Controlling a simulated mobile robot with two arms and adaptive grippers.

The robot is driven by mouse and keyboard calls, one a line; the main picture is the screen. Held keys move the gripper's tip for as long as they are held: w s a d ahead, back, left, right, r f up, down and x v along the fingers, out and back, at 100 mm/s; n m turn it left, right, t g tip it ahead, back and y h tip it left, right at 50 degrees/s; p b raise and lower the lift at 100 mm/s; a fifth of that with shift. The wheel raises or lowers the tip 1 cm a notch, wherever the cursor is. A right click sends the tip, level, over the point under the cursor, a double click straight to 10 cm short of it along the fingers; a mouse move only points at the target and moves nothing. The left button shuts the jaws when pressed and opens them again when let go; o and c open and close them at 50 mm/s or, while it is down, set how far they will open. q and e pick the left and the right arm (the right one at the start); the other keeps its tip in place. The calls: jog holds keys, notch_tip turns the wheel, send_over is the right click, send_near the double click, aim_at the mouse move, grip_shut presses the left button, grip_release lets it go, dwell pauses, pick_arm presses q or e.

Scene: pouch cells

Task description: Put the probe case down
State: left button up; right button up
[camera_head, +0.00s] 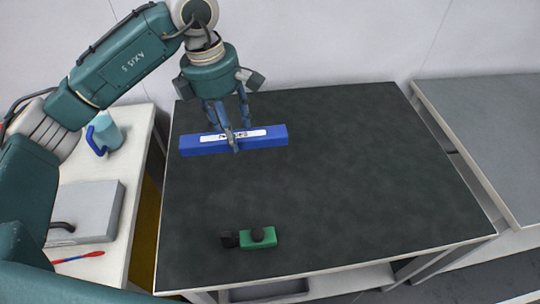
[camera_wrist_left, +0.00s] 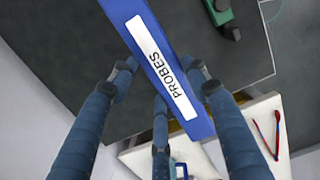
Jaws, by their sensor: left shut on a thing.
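The probe case (camera_head: 265,135) is a long blue box with a white label. In the left wrist view the label on the probe case (camera_wrist_left: 133,13) reads PROBES. My left gripper (camera_head: 232,138) is shut on the middle of the case, with its fingers around it. The case is held level over the back left part of the dark tabletop (camera_head: 340,190). I cannot tell for certain how high it is above the surface. In the left wrist view the fingers of my left gripper (camera_wrist_left: 160,85) reach to both sides of the case. My right gripper is not in view.
A green device with a black knob (camera_head: 262,237) lies at the table's front left. The middle and right of the tabletop are clear. A white side table on the left carries a blue-handled jug (camera_head: 108,135), a grey box (camera_head: 88,210) and a red-and-blue tool (camera_head: 77,257). A grey-topped bench (camera_head: 490,130) stands right.

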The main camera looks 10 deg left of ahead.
pick_arm(q)
jog(key=f+p, duration=0.1)
jog(key=f, duration=0.5)
jog(key=f+p, duration=0.2)
jog(key=f, duration=0.4)
jog(key=f+p, duration=0.1)
jog(key=f, duration=0.6)
jog(key=shift+s, duration=0.25)
jog(key=shift+f, duration=0.35)
jog(key=shift+f, duration=0.25)
jog(key=o, duration=1.2)
jog(key=shift+r, duration=0.1)
